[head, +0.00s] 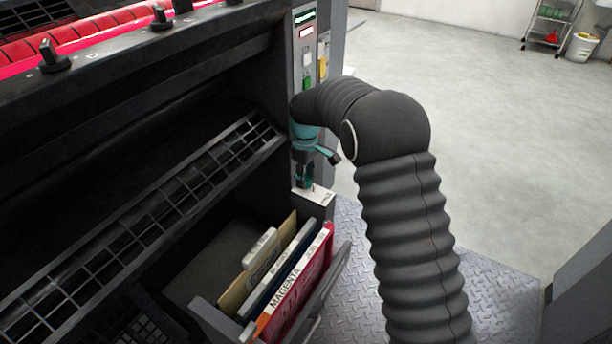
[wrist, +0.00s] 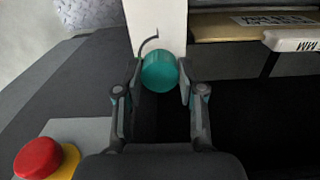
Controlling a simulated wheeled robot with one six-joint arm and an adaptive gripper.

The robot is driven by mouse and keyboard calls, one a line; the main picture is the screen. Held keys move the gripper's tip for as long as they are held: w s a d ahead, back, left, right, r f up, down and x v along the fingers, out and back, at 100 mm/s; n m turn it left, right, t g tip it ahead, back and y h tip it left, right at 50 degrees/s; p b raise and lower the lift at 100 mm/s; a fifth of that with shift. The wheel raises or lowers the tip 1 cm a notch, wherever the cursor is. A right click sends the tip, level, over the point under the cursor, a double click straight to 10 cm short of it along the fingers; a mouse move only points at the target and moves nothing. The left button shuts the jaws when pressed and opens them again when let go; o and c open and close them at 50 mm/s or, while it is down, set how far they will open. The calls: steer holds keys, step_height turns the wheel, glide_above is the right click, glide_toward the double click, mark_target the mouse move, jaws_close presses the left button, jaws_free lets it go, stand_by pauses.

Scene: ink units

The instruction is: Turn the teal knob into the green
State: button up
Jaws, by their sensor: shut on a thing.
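The teal knob (wrist: 159,72) is a round cylinder in front of a white plate (wrist: 158,22) in the wrist view. My gripper (wrist: 161,84) has one finger on each side of it and is shut on it. A thin dark curved line shows on the plate just beyond the knob. No green zone can be made out there. In the head view my gripper (head: 304,176) points down at the white-topped box (head: 315,197) beside the press. The knob is mostly hidden there by the fingers, and its angle cannot be read.
A red emergency button (wrist: 38,158) on a yellow base is at lower left in the wrist view. A rack of folders (head: 293,283), one marked MAGENTA, stands close below the box. The press (head: 120,100) fills the left. Open floor (head: 500,130) lies to the right.

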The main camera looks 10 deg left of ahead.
stand_by(0.5)
steer(key=o, duration=1.1)
steer(key=shift+o, duration=0.2)
step_height(320, 180, up, 12)
